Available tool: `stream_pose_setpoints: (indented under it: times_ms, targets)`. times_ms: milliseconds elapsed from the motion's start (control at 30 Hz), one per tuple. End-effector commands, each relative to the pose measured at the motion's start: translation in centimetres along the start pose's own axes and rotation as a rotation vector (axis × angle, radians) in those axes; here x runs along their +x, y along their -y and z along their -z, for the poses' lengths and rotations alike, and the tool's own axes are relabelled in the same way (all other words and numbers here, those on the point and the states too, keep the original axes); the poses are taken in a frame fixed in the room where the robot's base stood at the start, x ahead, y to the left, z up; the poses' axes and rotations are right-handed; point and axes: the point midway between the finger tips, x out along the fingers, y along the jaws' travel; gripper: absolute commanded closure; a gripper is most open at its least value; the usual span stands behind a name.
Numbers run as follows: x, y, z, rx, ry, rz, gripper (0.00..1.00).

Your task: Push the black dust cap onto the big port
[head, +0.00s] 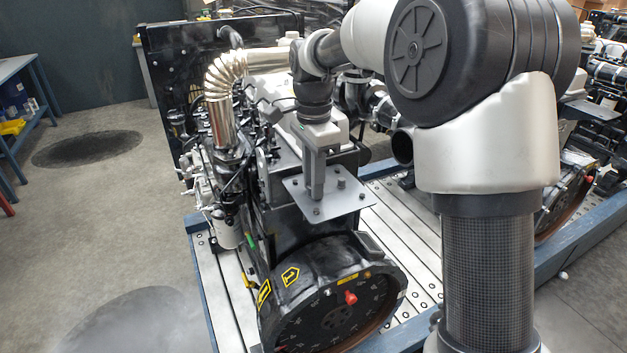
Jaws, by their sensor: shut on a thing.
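My gripper (317,194) points straight down over a thin grey metal plate (352,207) on top of the near engine. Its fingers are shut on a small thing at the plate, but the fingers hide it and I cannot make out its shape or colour. I cannot pick out the black dust cap for certain. A short grey stub (341,183) stands on the plate just right of the fingertips, and smaller round bits sit near the plate's edges. I cannot tell which of these, if any, is the big port.
The near engine's round black flywheel housing (335,310) has a red knob (351,297) and lies in front of the plate. A shiny ribbed pipe (219,95) rises at the left. A dark open pipe end (403,147) is to the right.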

Motion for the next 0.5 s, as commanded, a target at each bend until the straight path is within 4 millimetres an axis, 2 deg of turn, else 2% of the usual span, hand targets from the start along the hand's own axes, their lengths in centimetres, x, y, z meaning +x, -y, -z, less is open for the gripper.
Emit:
stream_pose_setpoints:
  times_ms: [500]
  targets:
    - [-4.0,0.0,-0.1,-0.001,0.000,0.000,0.99]
